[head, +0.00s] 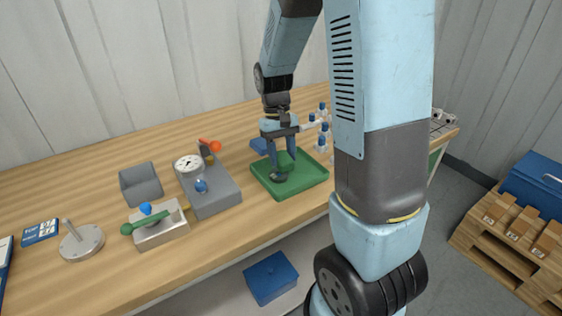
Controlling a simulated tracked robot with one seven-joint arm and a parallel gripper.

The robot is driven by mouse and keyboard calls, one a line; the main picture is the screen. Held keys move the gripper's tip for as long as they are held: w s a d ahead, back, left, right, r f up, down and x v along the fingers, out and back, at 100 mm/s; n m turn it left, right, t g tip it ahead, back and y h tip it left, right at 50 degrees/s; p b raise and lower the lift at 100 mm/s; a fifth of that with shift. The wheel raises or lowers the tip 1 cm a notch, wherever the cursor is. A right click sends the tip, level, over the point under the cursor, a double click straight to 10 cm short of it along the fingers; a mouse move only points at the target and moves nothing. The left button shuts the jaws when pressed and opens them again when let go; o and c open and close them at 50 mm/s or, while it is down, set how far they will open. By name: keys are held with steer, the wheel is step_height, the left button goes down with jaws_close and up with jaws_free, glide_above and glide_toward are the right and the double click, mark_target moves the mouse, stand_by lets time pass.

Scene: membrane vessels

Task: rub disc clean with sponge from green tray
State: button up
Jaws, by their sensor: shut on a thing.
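The green tray (311,182) sits on the bench right of centre. My gripper (281,168) points down over its left part and is shut on a small dark grey-green thing (278,177), which I take to be the sponge. It is low at the tray floor; I cannot tell whether it touches. The fingers partly hide it. A round grey metal disc (88,246) with an upright post lies at the left of the bench. I cannot tell whether it is the task's disc, and any dirt on it is too small to make out.
Left of the tray stand a grey block with a gauge (188,165), a metal block with a green handle (162,235) and a grey bin (141,185). Blue-capped bottles (321,143) stand behind the tray. My arm hides the bench's right part. Bare wood lies along the front left.

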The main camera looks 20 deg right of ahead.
mark_target(284, 158)
steer(key=shift+r, duration=1.8)
